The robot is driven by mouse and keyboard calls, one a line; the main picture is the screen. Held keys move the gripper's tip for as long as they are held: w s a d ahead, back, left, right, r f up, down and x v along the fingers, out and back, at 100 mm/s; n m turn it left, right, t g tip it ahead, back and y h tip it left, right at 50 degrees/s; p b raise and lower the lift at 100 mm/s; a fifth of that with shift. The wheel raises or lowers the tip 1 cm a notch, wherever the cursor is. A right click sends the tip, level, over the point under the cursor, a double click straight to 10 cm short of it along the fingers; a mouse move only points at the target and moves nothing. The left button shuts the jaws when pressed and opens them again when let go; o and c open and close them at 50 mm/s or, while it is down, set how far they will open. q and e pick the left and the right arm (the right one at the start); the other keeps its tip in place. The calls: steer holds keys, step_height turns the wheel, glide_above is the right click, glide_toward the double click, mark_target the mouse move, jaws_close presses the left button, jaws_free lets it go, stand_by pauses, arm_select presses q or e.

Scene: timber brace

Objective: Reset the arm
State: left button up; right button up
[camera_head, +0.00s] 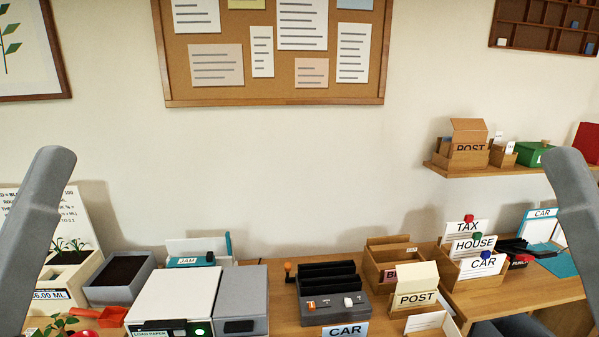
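A grey link of my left arm (38,225) rises at the left edge, tilted with its rounded top to the right. A grey link of my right arm (578,215) rises at the right edge, with its rounded top leaning left. Neither gripper shows in this view, so I cannot see their fingers or anything held. Both visible links stand apart, with the wall and desk open between them.
A wooden desk (285,323) carries a white printer-like box (172,298), a dark device with slots (335,303), a POST box (415,283) and labelled card holders (480,270). A wall shelf (500,171) holds boxes at right. Air above the desk's middle is clear.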

arm_select(q)
step_height(320, 180, up, 27)
steer(key=p, duration=2.3)
steer(key=shift+p, duration=0.3)
steer(key=o, duration=0.5)
steer(key=shift+f, duration=0.1)
steer(key=shift+c, duration=0.2)
